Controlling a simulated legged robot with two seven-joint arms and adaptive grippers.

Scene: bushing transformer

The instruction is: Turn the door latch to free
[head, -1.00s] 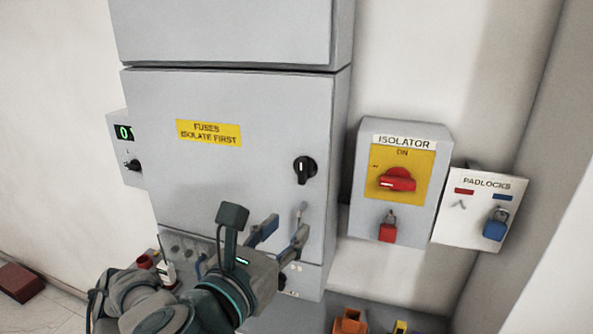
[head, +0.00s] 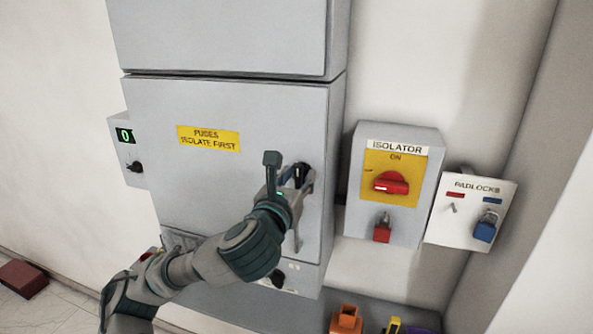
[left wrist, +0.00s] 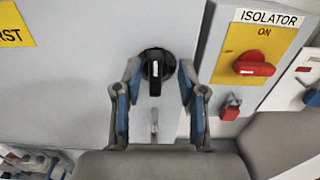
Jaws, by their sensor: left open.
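The door latch is a round black knob with a white line on it, on the grey cabinet door. In the left wrist view the latch (left wrist: 156,66) sits between the spread fingertips of my left gripper (left wrist: 160,78), with its line upright. In the head view the latch (head: 302,170) is partly covered by my left gripper (head: 297,178), which is open. I cannot tell whether the fingers touch the knob. The door (head: 220,180) is closed and carries a yellow fuse warning label (head: 208,139). My right gripper is not in view.
A red isolator switch (head: 391,183) beside the label ON is on the box to the right, with a red padlock (head: 382,230) below it. A padlock board (head: 468,200) holds a blue padlock (head: 486,226). A door handle (left wrist: 155,125) is below the latch.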

